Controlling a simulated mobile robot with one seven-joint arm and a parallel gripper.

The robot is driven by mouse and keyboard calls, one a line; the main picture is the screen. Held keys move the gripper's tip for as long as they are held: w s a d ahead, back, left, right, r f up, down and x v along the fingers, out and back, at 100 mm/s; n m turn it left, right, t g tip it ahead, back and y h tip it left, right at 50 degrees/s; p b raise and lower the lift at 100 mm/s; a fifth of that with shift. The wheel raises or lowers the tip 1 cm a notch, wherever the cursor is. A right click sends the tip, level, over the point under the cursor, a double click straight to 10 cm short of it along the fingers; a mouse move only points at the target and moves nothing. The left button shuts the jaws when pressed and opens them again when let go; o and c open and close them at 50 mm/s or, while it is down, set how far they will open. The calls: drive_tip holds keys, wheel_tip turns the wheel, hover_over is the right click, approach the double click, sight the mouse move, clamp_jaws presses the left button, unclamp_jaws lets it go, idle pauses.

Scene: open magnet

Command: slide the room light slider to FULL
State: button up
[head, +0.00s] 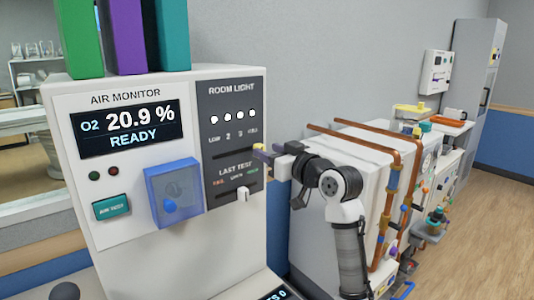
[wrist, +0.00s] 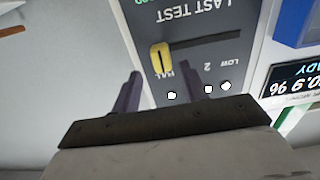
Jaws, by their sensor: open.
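The room light slider's yellow knob (wrist: 161,60) sits at the FULL end of its dark slot (wrist: 205,45) in the wrist view. In the head view the knob (head: 258,147) shows at the right edge of the dark ROOM LIGHT panel (head: 230,85), partly hidden by my gripper. My gripper (wrist: 161,70) is open, with one purple finger on each side of the knob, its tips close to the panel. I cannot tell whether either finger touches the knob. In the head view my gripper (head: 268,152) reaches in from the right.
Several white indicator dots (head: 228,117) line the panel. Below is the LAST TEST slider with a white knob (head: 243,194). A blue clear cover (head: 172,192) and AIR TEST button (head: 112,208) are left. Copper-piped equipment (head: 345,160) stands to the right.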

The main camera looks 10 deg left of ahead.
drive_tip(key=b+v, duration=0.3)
drive_tip(key=v, duration=0.8)
drive_tip(key=shift+s+d, duration=0.25)
drive_tip(key=shift+d, duration=0.05)
